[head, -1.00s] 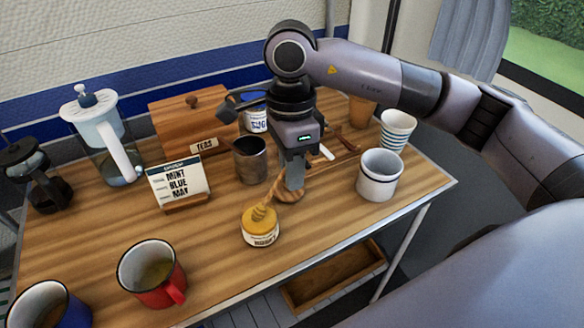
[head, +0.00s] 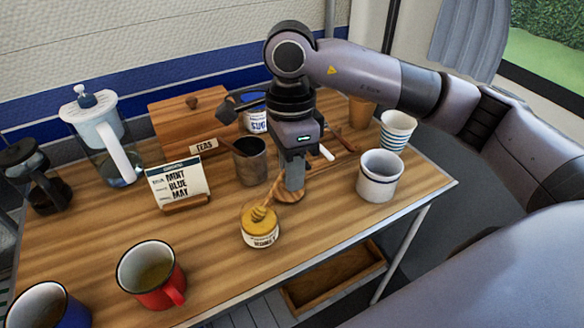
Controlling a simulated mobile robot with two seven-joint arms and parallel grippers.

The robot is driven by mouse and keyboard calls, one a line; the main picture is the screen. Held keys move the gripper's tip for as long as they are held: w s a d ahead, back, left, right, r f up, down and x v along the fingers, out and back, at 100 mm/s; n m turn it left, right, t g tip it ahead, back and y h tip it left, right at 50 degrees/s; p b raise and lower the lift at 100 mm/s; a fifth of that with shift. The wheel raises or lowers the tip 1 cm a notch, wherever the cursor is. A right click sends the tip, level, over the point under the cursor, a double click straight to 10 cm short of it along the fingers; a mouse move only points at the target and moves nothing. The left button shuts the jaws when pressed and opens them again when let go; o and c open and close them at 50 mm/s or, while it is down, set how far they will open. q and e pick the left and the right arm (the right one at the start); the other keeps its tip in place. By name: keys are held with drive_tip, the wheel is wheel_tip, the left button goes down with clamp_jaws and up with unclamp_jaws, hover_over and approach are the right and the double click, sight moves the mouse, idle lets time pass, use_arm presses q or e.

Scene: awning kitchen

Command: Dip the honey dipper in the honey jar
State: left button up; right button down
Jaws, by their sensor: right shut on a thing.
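The honey jar (head: 263,241) is a small labelled pot with golden honey at its open top, standing on the wooden table. The honey dipper (head: 259,213) is wooden, with its ridged head at the jar's mouth and its thin handle tilted up to the right. I cannot tell how deep the head is in the honey. My right gripper (head: 293,185) is shut on the dipper, pointing down behind and right of the jar; its fingers hide the handle's upper end. My left gripper is out of view.
A dark metal cup (head: 249,163) and menu stand (head: 179,181) are left of my gripper. A white mug (head: 379,178) and striped cup (head: 396,131) stand right. A red mug (head: 150,277) is at front left. The table right of the jar is clear.

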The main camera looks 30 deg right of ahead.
drive_tip(key=shift+r+p, duration=1.95)
drive_tip(key=shift+r, duration=1.55)
drive_tip(key=shift+f, duration=0.1)
drive_tip(key=n, duration=0.3)
drive_tip(key=f+n+p, duration=0.1)
drive_tip(key=shift+d+n, duration=0.3)
drive_tip(key=shift+n, duration=0.1)
drive_tip(key=n, duration=0.3)
drive_tip(key=f+n+p, duration=0.1)
drive_tip(key=shift+w+d+n+t+h, duration=0.1)
drive_tip(key=shift+d+n+t+h, duration=0.2)
drive_tip(key=shift+n+h, duration=0.1)
drive_tip(key=n, duration=0.2)
drive_tip(key=shift+d+f+n+p, duration=0.25)
drive_tip(key=shift+f+n+p, duration=0.05)
drive_tip(key=shift+f+n, duration=0.1)
drive_tip(key=shift+d+f+n+h+p, duration=0.15)
drive_tip(key=shift+f+n+p, duration=0.1)
drive_tip(key=shift+n, duration=0.9)
drive_tip(key=shift+d+f+n+h+p, duration=0.1)
drive_tip(key=shift+d+f+n, duration=0.15)
drive_tip(key=shift+n, duration=0.95)
drive_tip(key=shift+d+f+n+h+p, duration=0.1)
drive_tip(key=shift+f+n+h+p, duration=0.15)
drive_tip(key=shift+n, duration=0.9)
